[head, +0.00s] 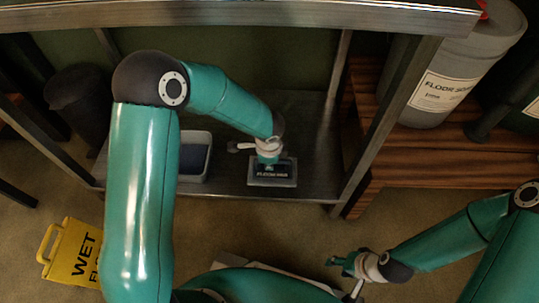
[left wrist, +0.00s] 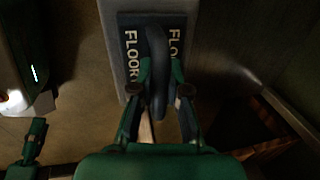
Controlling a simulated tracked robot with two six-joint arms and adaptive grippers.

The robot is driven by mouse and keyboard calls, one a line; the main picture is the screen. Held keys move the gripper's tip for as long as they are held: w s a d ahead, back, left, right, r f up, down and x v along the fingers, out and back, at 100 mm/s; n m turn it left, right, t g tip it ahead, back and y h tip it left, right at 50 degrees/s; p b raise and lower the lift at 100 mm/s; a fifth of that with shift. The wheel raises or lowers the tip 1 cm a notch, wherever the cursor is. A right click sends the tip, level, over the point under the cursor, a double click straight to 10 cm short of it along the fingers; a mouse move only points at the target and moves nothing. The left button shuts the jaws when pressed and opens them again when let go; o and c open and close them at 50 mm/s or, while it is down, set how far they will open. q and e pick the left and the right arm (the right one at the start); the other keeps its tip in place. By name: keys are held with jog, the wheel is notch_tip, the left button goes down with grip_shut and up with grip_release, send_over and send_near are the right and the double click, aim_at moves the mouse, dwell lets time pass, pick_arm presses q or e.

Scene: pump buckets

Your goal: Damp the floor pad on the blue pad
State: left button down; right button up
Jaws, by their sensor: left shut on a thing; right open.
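The floor pad (head: 272,181), a grey block with a dark top lettered "FLOOR PAD", sits on the low metal shelf. In the left wrist view its lettered top (left wrist: 130,72) and dark upright handle (left wrist: 157,75) show between the fingers. My left gripper (head: 268,158) is shut on that handle from above. The blue pad (head: 193,159) lies dark blue in a pale shallow tray to the left, partly hidden behind my left arm. My right gripper (head: 345,273) is open and empty in front of the shelf, low at the right.
The metal shelf (head: 230,187) has an overhead rail (head: 250,12) and a slanted post (head: 385,115) at right. A yellow wet-floor sign (head: 72,252) is at lower left. A large grey jug (head: 455,80) stands on a wooden rack. Bare shelf lies between tray and floor pad.

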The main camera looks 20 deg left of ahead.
pick_arm(q)
jog(key=s+d+b, duration=0.3)
jog(key=s+b, duration=0.1)
jog(key=s, duration=0.6)
jog(key=s+d+b, duration=0.2)
jog(key=s+b, duration=0.2)
jog(key=s, duration=0.6)
jog(key=shift+s+d, duration=0.15)
jog(key=shift+d, duration=0.25)
